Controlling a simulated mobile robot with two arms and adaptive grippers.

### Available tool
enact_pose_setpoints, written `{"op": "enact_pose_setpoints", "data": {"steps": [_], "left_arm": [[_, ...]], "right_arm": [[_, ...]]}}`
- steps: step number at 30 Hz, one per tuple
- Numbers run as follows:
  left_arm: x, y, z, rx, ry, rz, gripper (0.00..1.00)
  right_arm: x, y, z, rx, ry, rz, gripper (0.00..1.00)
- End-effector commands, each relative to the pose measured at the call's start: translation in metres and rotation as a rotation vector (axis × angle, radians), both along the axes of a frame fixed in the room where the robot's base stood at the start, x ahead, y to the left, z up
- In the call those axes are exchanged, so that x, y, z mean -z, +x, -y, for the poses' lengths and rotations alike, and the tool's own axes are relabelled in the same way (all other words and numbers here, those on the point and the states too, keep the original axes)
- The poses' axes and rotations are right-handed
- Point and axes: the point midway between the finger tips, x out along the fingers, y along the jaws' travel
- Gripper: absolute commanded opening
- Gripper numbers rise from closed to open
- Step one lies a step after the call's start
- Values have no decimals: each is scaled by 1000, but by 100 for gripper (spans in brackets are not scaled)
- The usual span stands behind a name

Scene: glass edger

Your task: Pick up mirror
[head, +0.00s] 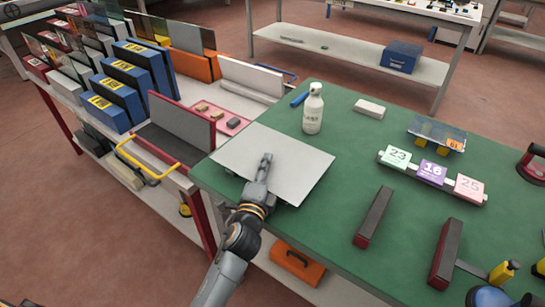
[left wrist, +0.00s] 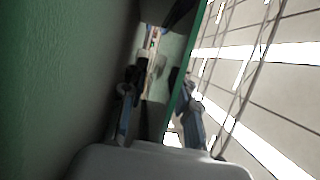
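The mirror (head: 290,158) is a flat pale grey sheet lying at the left edge of the green-topped table, its near-left side jutting past the edge. My left gripper (head: 265,162) reaches over that side, with one finger visible above the sheet; the other is hidden below it. In the left wrist view the mirror (left wrist: 165,85) appears edge-on as a thin pane with a green rim, between the two fingers of my left gripper (left wrist: 160,105). The fingers stand apart on either side of the pane, with a gap visible on one face. My right gripper is not in view.
A shelf cart with blue boxes (head: 127,88) stands close on the left. An orange case (head: 298,262) sits below the table.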

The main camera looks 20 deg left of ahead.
Motion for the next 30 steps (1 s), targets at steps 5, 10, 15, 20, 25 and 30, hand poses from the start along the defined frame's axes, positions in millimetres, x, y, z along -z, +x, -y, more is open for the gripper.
{"op": "enact_pose_setpoints", "data": {"steps": [5,10,15,20,25,30], "left_arm": [[0,0,0,0,-1,0,14],[0,0,0,0,-1,0,0],[1,-1,0,0,-1,-1,0],[-2,0,0,1,-1,4,0],[-5,0,0,1,-1,5,0],[-19,0,1,2,0,7,0]], "right_arm": [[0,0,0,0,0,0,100],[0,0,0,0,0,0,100],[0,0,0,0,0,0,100],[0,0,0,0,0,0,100],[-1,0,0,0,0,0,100],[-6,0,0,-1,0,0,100]]}}
